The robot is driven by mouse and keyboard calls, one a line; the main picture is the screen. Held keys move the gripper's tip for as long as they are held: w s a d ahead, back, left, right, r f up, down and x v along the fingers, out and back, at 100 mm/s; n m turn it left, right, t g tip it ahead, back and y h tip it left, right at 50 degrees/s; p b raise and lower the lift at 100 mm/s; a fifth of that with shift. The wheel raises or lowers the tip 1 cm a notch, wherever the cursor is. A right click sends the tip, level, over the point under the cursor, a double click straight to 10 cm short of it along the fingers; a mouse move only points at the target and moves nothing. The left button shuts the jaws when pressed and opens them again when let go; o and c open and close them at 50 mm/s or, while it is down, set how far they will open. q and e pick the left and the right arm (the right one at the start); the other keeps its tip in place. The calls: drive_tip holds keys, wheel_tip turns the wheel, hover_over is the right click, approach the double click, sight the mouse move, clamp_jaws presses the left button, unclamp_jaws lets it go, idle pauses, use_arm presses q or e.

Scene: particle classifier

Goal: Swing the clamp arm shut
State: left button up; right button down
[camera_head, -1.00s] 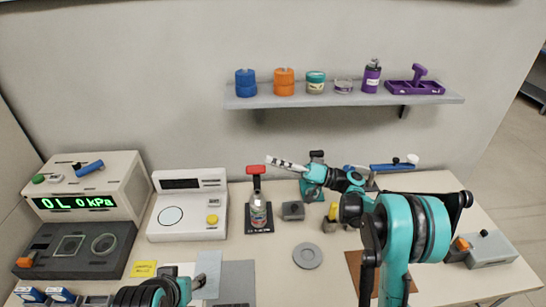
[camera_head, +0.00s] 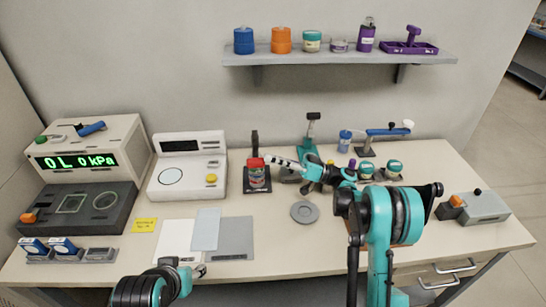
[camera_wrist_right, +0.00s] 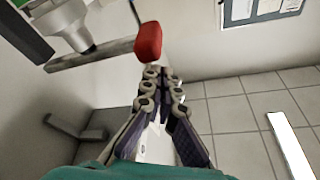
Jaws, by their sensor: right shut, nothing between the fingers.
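The clamp stands on a dark base (camera_head: 257,188) near the middle of the bench, with a dark upright post (camera_head: 255,144). Its red handle (camera_head: 256,162) now sits low in front of the post, just over a small labelled bottle (camera_head: 258,180); whether it presses on the bottle I cannot tell. My right gripper (camera_head: 271,159) is shut and empty, its tips close to the right side of the red handle. The right wrist view shows the red handle (camera_wrist_right: 148,42) just beyond the closed fingertips (camera_wrist_right: 160,72); contact is unclear. My left gripper (camera_head: 196,270) is at the front edge, its fingers too small to judge.
A white instrument (camera_head: 187,180) stands left of the clamp, and a pressure display box (camera_head: 85,155) further left. A grey disc (camera_head: 304,212) lies to the right in front. Teal-lidded jars (camera_head: 394,168) and a blue-armed stand (camera_head: 385,133) are behind my right arm.

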drive_tip(key=shift+s+a+f, duration=0.1)
drive_tip(key=shift+s+f, duration=0.1)
drive_tip(key=shift+f, duration=0.4)
wheel_tip(320, 180, up, 6)
drive_tip(key=f+p, duration=0.1)
drive_tip(key=p, duration=0.2)
drive_tip(key=w+p+v, duration=0.1)
drive_tip(key=v, duration=0.9)
drive_tip(key=shift+w+f+p, duration=0.3)
drive_tip(key=shift+w, duration=0.25)
